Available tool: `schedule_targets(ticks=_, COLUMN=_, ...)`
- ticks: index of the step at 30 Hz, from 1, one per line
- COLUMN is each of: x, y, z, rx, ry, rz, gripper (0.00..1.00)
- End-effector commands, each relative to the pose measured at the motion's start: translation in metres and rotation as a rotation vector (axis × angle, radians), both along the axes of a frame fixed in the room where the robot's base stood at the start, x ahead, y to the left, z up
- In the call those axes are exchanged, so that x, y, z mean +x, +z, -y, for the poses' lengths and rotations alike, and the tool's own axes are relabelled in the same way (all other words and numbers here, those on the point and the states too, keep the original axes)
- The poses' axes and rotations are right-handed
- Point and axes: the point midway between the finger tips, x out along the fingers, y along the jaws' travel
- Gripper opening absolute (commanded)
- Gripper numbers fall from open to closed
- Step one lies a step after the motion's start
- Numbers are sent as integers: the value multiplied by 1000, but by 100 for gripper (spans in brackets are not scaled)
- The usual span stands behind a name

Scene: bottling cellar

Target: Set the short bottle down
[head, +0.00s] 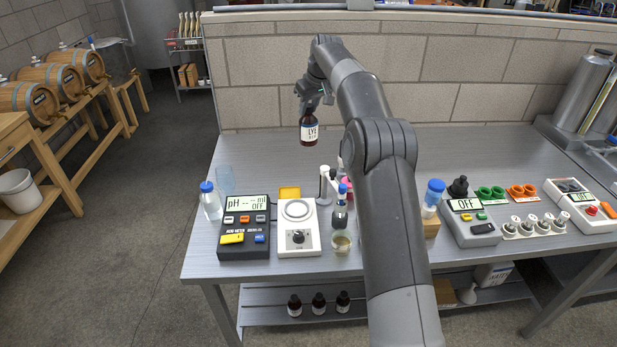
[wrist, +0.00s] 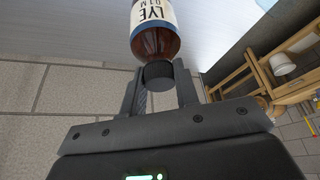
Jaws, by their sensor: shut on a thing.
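The short bottle (head: 309,131) is brown with a white label reading LYE. It hangs upright in my gripper (head: 312,106), in front of the block wall and above the far part of the steel bench (head: 270,160). In the wrist view the bottle (wrist: 155,35) shows its label and brown body. My gripper (wrist: 158,88) is shut on its dark cap, one finger on each side. Bare bench lies below the bottle; the exact height is hard to tell.
On the bench's front left stand a blue-capped bottle (head: 210,202), a pH meter (head: 245,240) and a white stirrer (head: 298,238). A small beaker (head: 341,243) is beside them. To the right are a grey OFF device (head: 470,222) and coloured racks. The far left bench is clear.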

Motion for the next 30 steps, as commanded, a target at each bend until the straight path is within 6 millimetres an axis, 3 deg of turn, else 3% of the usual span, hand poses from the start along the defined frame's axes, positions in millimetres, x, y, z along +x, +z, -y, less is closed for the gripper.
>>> schedule_targets(ticks=15, x=0, y=-85, z=0, rx=0, ry=0, rz=0, gripper=0)
schedule_targets(ticks=30, x=0, y=-138, z=0, rx=0, ry=0, rz=1, gripper=0)
